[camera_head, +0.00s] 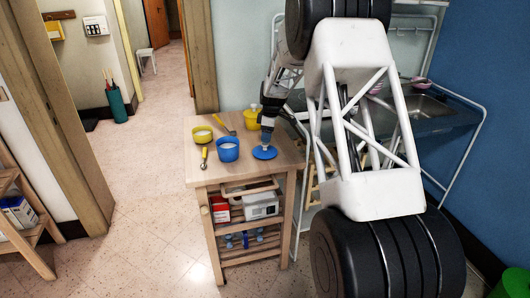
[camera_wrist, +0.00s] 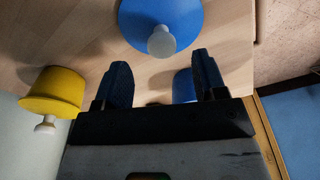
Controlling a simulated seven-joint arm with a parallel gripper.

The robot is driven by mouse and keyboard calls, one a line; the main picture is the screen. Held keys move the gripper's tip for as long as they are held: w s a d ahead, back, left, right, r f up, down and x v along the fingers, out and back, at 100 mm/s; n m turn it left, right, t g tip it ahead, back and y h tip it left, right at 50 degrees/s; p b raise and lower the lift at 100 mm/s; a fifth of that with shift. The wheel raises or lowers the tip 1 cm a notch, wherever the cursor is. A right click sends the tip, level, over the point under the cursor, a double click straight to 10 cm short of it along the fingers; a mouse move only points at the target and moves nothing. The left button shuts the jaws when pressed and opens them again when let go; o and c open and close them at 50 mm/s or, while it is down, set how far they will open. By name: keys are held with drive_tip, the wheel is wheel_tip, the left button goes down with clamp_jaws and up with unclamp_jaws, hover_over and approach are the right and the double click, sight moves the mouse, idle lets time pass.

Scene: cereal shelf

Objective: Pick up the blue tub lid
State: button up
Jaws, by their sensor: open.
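The blue tub lid (camera_head: 264,153) lies flat near the right side of the wooden table top. In the wrist view the blue lid (camera_wrist: 190,28) is a round disc with a pale knob facing me. The lid's knob appears just beyond the fingertips.
A yellow lidded tub (camera_head: 252,119) stands behind the blue lid; its yellow body (camera_wrist: 58,92) shows in the wrist view. An open yellow tub (camera_head: 202,134) and yellow-handled utensils (camera_head: 204,156) are at left. The wooden cart (camera_head: 246,180) holds boxes below. The table's front edge is close.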

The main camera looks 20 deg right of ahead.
sight(265, 144)
drive_tip(key=shift+f, duration=0.25)
drive_tip(key=shift+a+f, duration=0.25)
drive_tip(key=shift+f, duration=1)
drive_tip(key=shift+a+f, duration=0.2)
drive_tip(key=shift+f, duration=1)
drive_tip(key=c, duration=1)
